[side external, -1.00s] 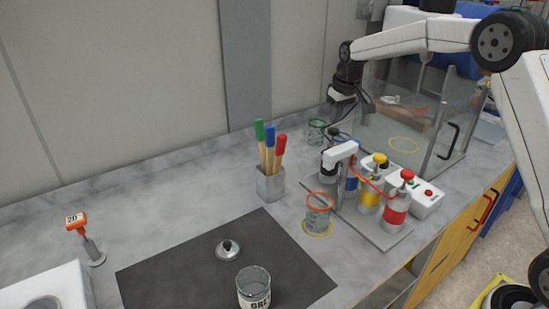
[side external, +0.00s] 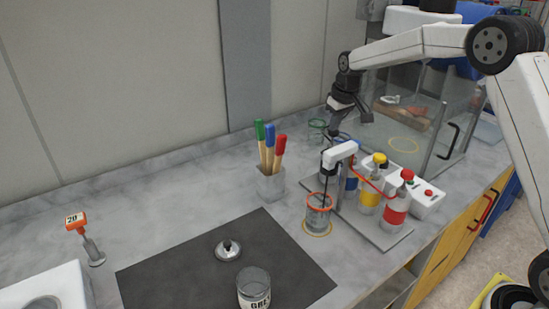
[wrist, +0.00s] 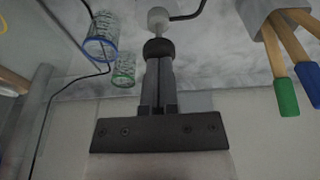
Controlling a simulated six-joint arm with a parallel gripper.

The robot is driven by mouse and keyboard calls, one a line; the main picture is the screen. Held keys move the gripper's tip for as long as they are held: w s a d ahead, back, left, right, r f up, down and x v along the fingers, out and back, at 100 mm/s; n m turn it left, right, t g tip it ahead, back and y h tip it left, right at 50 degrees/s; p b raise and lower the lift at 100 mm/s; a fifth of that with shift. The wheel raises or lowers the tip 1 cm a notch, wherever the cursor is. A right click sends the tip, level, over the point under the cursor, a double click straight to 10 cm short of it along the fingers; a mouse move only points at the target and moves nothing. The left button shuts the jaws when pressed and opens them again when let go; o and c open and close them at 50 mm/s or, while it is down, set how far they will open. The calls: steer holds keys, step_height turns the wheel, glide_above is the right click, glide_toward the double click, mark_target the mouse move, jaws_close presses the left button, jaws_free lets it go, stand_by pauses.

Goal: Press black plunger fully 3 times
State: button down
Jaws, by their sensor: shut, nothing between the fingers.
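In the side view the plunger is mostly hidden by the gripper and white spout head (side external: 341,151).
A brush holder (side external: 270,185) is to the left. A green-rimmed beaker (side external: 317,128) and glass enclosure (side external: 440,150) stand at the back.

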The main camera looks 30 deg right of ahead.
steer(key=shift+s+x, duration=0.2)
steer(key=shift+x, duration=0.9)
steer(key=shift+s+r, duration=0.1)
steer(key=shift+r, duration=0.1)
steer(key=shift+w+v, duration=0.2)
steer(key=shift+v, duration=0.8)
steer(key=shift+w+v, duration=0.2)
steer(key=shift+v, duration=0.85)
steer(key=shift+s+x, duration=0.2)
steer(key=shift+x, duration=0.8)
steer(key=shift+s+x, duration=0.2)
steer(key=shift+x, duration=0.85)
steer(key=shift+w+v, duration=0.2)
steer(key=shift+v, duration=0.8)
steer(key=shift+w+v, duration=0.2)
steer(key=shift+v, duration=0.85)
steer(key=shift+w, duration=0.1)
